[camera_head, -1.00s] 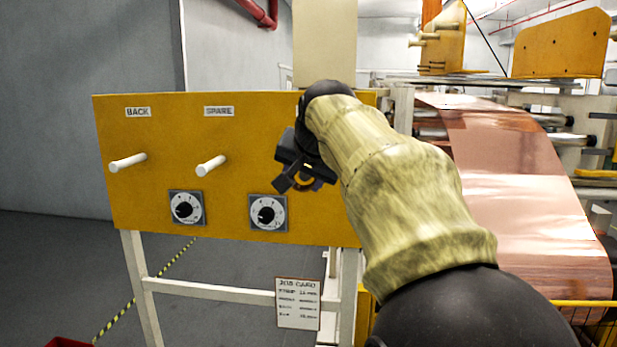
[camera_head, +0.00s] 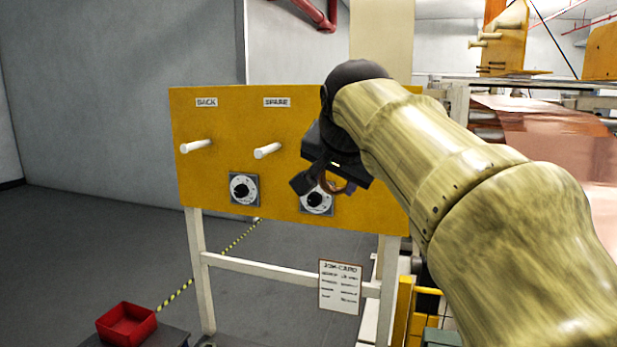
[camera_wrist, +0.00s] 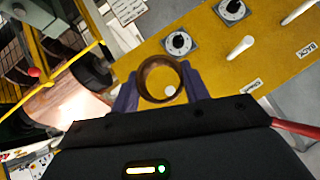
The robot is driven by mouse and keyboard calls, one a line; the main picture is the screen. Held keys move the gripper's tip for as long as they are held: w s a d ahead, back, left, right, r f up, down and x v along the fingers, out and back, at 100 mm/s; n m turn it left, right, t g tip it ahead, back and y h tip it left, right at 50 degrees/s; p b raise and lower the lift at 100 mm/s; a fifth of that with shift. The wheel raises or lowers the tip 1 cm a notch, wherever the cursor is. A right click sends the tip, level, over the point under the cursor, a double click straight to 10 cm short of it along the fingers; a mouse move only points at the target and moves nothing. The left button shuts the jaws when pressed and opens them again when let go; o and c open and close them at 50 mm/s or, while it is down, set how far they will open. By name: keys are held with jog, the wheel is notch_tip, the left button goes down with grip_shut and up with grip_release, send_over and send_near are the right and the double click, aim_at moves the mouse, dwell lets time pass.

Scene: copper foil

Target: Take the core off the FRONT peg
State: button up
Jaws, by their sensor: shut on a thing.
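My gripper (camera_head: 320,178) is shut on the core, a short brown tube, in front of the yellow peg board (camera_head: 225,120). In the wrist view my two dark fingers (camera_wrist: 158,88) press the core (camera_wrist: 142,80) from both sides, and I look through its open bore. A white round peg end (camera_wrist: 171,90) shows inside the bore, off centre. I cannot tell whether the core is still around that peg or just in front of it. In the head view my arm hides the front peg and its label. The white SPARE peg (camera_head: 267,151) and BACK peg (camera_head: 195,146) are bare.
Two dials (camera_head: 243,190) sit below the pegs. A job card (camera_head: 340,287) hangs under the board. A red bin (camera_head: 127,323) stands at lower left. Copper foil (camera_head: 555,135) runs over the machine at right. The floor left of the board is open.

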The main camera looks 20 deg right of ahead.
jog(key=shift+r, duration=0.15)
jog(key=shift+r+p, duration=0.5)
jog(key=shift+p, duration=0.05)
jog(key=s+a+b, duration=0.8)
jog(key=s+a, duration=0.1)
jog(key=s, duration=0.3)
jog(key=shift+s, duration=0.15)
dwell(1.5)
jog(key=shift+s+r, duration=0.1)
